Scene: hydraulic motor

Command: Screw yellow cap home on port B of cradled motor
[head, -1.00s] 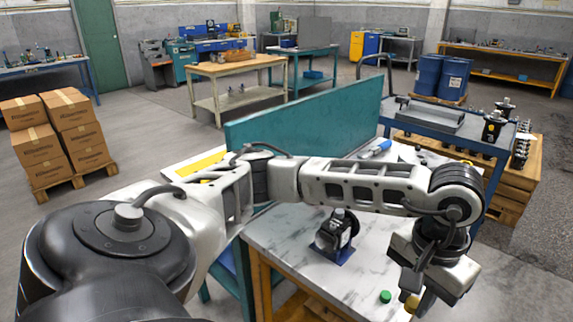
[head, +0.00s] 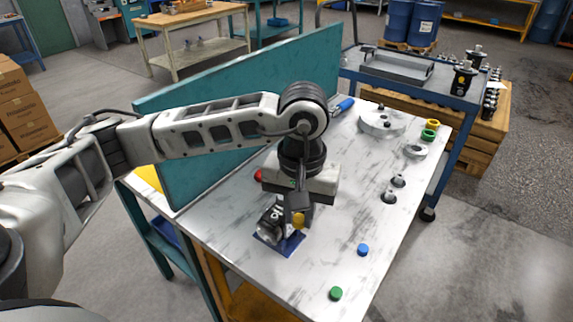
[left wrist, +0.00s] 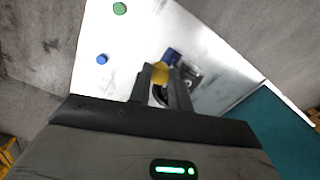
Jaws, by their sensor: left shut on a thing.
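The motor (head: 270,222), black with a pale label, sits in a blue cradle (head: 291,244) on the marble-topped bench. My left gripper (head: 299,212) points down over the motor's right side and is shut on the yellow cap (head: 299,222). In the left wrist view the yellow cap (left wrist: 160,72) is between the fingertips (left wrist: 161,78), with the motor (left wrist: 188,76) and blue cradle (left wrist: 171,55) behind it. The fingers and cap hide part of the motor. I cannot tell whether the cap touches port B. My right gripper is not in view.
A blue cap (head: 363,249) and a green cap (head: 335,293) lie at the bench's near right. A red part (head: 258,175) is partly behind the gripper. Small metal parts (head: 390,196) and a round plate (head: 382,122) lie farther right. A teal panel (head: 240,115) borders the bench's far side.

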